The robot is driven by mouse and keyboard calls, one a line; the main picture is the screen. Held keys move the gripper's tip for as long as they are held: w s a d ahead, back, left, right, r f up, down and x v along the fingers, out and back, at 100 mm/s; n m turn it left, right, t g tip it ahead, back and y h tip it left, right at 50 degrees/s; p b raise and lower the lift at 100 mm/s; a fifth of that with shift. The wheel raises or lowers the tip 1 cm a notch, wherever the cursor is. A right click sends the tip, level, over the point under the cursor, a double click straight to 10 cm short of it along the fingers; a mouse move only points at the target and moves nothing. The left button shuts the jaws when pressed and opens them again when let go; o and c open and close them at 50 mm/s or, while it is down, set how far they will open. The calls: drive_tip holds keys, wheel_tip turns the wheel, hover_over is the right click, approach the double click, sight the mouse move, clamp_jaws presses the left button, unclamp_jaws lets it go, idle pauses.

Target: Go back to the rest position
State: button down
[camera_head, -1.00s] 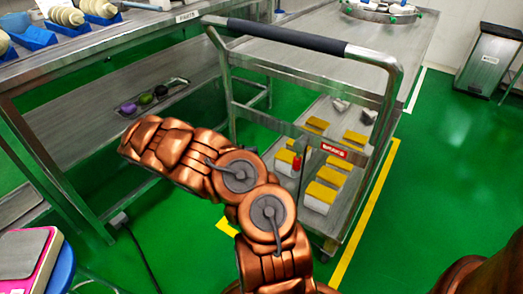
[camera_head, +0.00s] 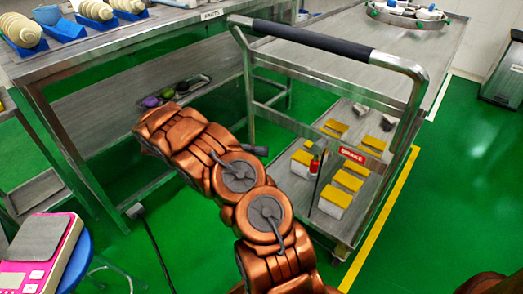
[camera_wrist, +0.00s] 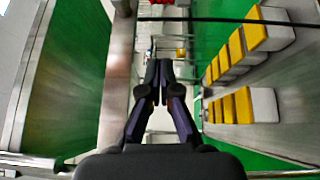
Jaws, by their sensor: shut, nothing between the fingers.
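My gripper (camera_wrist: 159,75) shows in the wrist view, its two dark fingers closed together with nothing held between them. In the head view my copper-coloured arm is folded in front of the steel cart (camera_head: 330,52), and the gripper itself cannot be made out there. In the wrist view several white boxes with yellow lids (camera_wrist: 243,105) stand on a cart shelf to the right of the fingers.
A steel table (camera_head: 120,52) stands at the left. A pink scale (camera_head: 38,250) is at the lower left. Green floor (camera_head: 455,200) is clear at the right.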

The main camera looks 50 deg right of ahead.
idle(0.7)
drive_tip(key=s+a+r+n+t+y+p, duration=0.1)
drive_tip(key=s+a+r+y+p, duration=0.15)
drive_tip(key=r+p, duration=0.4)
drive_tip(key=s+a+r+n+t+y+p, duration=0.15)
drive_tip(key=s+a+r+p, duration=0.25)
drive_tip(key=r, duration=0.5)
drive_tip(key=s+a+r+t+y+p, duration=0.1)
drive_tip(key=s+a+r+t+p, duration=0.15)
drive_tip(key=r+p, duration=0.4)
drive_tip(key=s+a+r+n+t+y+p, duration=0.3)
drive_tip(key=s+a+r+n+t+p, duration=0.1)
drive_tip(key=a+r+p, duration=0.3)
drive_tip(key=s+a+r+n+t+y+p, duration=0.3)
drive_tip(key=s+a+r+p, duration=0.4)
drive_tip(key=a+r, duration=0.4)
drive_tip(key=a+p, duration=0.1)
drive_tip(key=a, duration=0.1)
drive_tip(key=shift+s+a+n+t, duration=0.3)
drive_tip(key=shift+a+n+t, duration=0.05)
drive_tip(key=shift+a+t, duration=0.05)
